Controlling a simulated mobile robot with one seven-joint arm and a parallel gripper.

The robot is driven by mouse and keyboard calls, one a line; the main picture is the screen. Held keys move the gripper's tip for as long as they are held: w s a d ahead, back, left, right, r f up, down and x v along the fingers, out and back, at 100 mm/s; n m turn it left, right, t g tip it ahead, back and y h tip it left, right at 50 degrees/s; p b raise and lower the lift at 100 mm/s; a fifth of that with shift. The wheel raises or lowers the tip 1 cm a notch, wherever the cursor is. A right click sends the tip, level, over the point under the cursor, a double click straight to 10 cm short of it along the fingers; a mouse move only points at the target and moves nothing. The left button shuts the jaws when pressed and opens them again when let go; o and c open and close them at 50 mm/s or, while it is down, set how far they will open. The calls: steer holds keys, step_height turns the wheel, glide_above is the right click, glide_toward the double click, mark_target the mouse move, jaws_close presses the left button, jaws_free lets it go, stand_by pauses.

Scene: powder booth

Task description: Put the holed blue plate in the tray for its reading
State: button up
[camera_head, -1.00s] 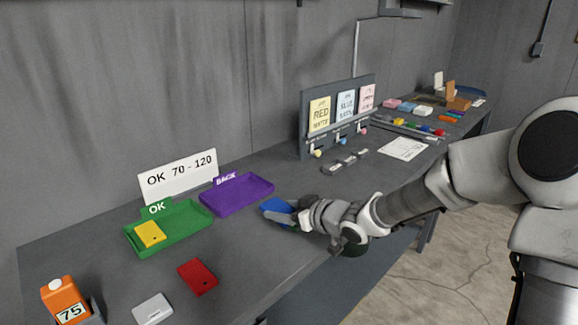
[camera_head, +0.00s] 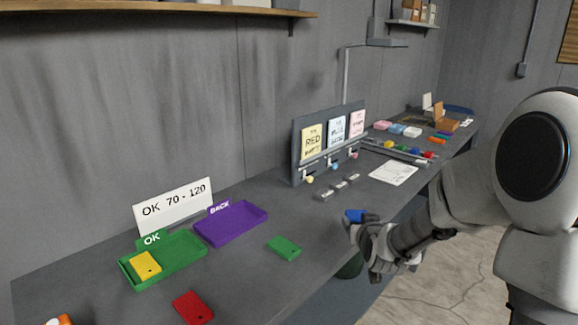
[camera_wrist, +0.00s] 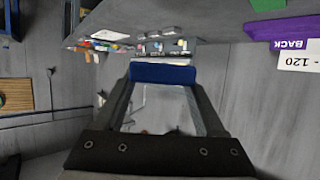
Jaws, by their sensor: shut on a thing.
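My gripper (camera_head: 364,226) is shut on the blue plate (camera_head: 354,215) and holds it at the right, near the bench's front edge. In the wrist view the blue plate (camera_wrist: 164,73) spans the fingertips; I cannot see its hole. The green tray marked OK (camera_head: 180,266) stands at the left with a yellow plate (camera_head: 146,264) in it. The purple tray marked BACK (camera_head: 238,230) stands beside it, empty. Both trays are left of my gripper and apart from it.
A green plate (camera_head: 284,247) and a red plate (camera_head: 193,308) lie on the bench. A sign reading OK 70 - 120 (camera_head: 173,205) stands behind the trays. An orange device (camera_head: 60,321) is cut off at lower left. A card rack (camera_head: 329,143) stands farther back.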

steer(key=s+a+f+n+g+y+b, duration=0.1)
steer(key=a+n+y, duration=0.4)
steer(key=a, duration=0.5)
steer(key=s+a+f+n+g+y+b, duration=0.2)
steer(key=a+f+n+g+y+b, duration=0.1)
steer(key=a, duration=0.8)
steer(key=shift+f+n+g+y+b, duration=0.45)
steer(key=shift+n+y, duration=0.45)
steer(key=shift+y, duration=0.3)
steer(key=shift+s+f, duration=0.1)
steer(key=b, duration=0.7)
glide_above(232, 291)
step_height(232, 291, down, 7)
steer(key=shift+s+a+f, duration=0.1)
steer(key=shift+s+a, duration=0.05)
step_height(232, 291, down, 2)
steer(key=shift+f, duration=0.65)
steer(key=shift+b, duration=0.3)
